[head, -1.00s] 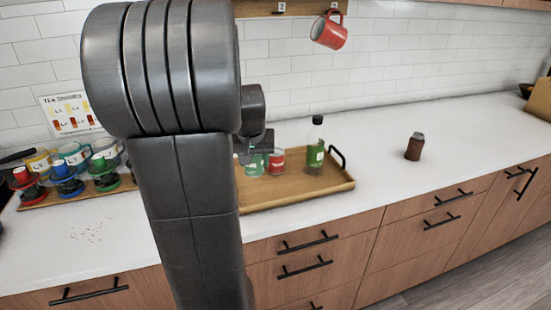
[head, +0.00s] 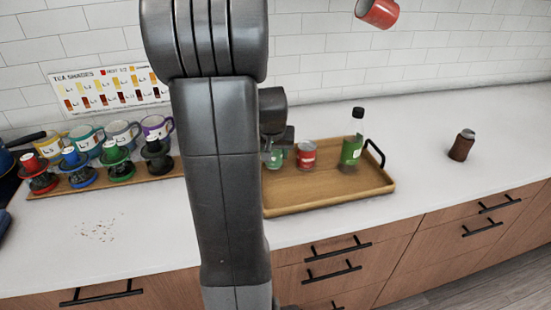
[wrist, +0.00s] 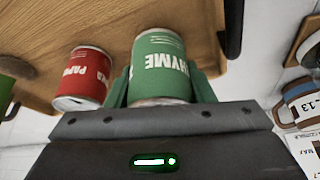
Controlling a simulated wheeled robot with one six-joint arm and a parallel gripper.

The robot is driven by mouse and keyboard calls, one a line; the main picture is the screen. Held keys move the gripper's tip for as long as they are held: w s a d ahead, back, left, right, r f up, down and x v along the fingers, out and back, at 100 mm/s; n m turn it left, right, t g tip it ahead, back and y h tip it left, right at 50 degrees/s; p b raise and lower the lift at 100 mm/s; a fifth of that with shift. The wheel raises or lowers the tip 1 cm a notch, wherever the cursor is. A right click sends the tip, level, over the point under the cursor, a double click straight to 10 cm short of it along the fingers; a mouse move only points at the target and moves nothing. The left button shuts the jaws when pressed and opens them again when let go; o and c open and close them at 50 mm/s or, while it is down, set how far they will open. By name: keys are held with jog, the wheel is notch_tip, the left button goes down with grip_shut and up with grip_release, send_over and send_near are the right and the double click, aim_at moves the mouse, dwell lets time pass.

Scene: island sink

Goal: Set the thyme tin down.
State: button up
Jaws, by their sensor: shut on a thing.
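The green thyme tin (wrist: 158,62) is between the fingers of my gripper (wrist: 160,88), which is shut on it. Its lettering appears upside down in the wrist view. In the head view the thyme tin (head: 275,159) shows at the tray's left part, partly covered by my gripper (head: 276,145). It is over the wooden tray (head: 330,192); I cannot tell whether its base touches the tray. A red tin (head: 306,155) marked with "PAP" lettering stands beside it on the tray, apart from it, and also shows in the wrist view (wrist: 84,75).
A green bottle with a black cap (head: 352,150) stands on the tray near its black handle (head: 376,153).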

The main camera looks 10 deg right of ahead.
jog(key=shift+f, duration=1.25)
jog(key=shift+f, duration=0.1)
jog(key=o, duration=1)
jog(key=shift+r, duration=0.25)
jog(key=v, duration=1.1)
jog(key=shift+s+a+r, duration=0.1)
jog(key=shift+s+r, duration=0.05)
jog(key=shift+r, duration=0.25)
